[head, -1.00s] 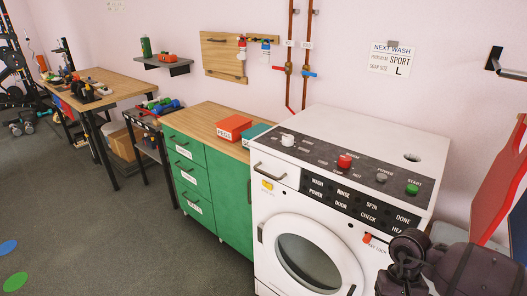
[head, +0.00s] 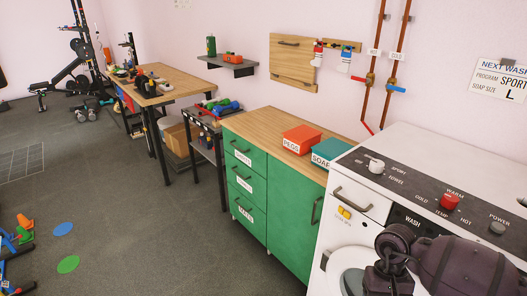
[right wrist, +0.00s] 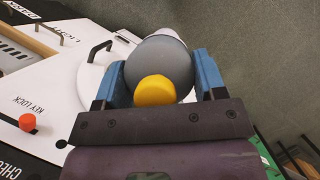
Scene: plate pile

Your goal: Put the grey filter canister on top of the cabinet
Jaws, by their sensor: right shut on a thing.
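The grey filter canister (right wrist: 158,68), rounded and grey with a yellow knob (right wrist: 154,90) and a paler far end, sits between the blue fingers of my right gripper (right wrist: 162,72) in the right wrist view. The fingers are shut on its sides. In the head view my right arm shows at the lower right, but the canister cannot be made out there. The green cabinet (head: 285,213) has a wooden top (head: 262,122) and stands left of the washing machine, in the middle of the head view. My left gripper is not in view.
A red PEGS box (head: 301,138) and a teal SOAP box (head: 333,151) stand on the cabinet top's right part; its left part is bare. The white washing machine (head: 365,205) adjoins it on the right. A small cart (head: 206,135) stands left. Open floor lies in front.

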